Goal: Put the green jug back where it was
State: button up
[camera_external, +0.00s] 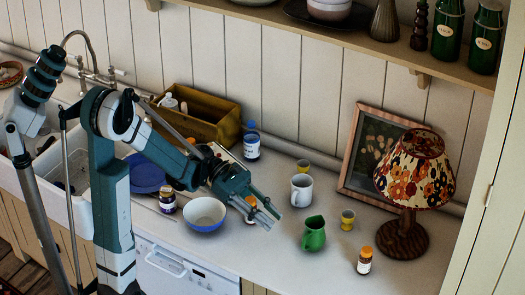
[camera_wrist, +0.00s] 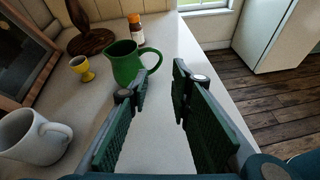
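The green jug (camera_external: 314,236) stands upright on the white counter, left of the lamp and in front of the white mug. In the wrist view the green jug (camera_wrist: 125,64) is ahead of my gripper (camera_wrist: 158,85), slightly left of centre, with its handle on the right. My gripper's fingers are apart with nothing between them. In the external view my gripper (camera_external: 268,213) is left of the jug and apart from it, above the counter.
A white mug (camera_external: 302,190), a yellow egg cup (camera_external: 347,220), a brown pill bottle (camera_external: 365,260) and a floral lamp (camera_external: 410,190) stand around the jug. A picture frame (camera_external: 362,150) leans on the wall. A blue-white bowl (camera_external: 204,215) is left of my gripper. Counter's front edge is near.

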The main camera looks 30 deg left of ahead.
dwell(0.5)
jog(key=s+a+r+m+t+y, duration=0.1)
jog(key=s+a+m+t+y, duration=0.3)
jog(key=a, duration=0.7)
jog(key=s+a+r+m+t+y, duration=0.1)
jog(key=s+a+m+t+y, duration=0.3)
jog(key=a+m+y, duration=0.5)
jog(key=s+a+m, duration=0.1)
jog(key=a+m, duration=0.1)
jog(key=a, duration=0.1)
jog(key=shift+s+r+m+t+y, duration=0.3)
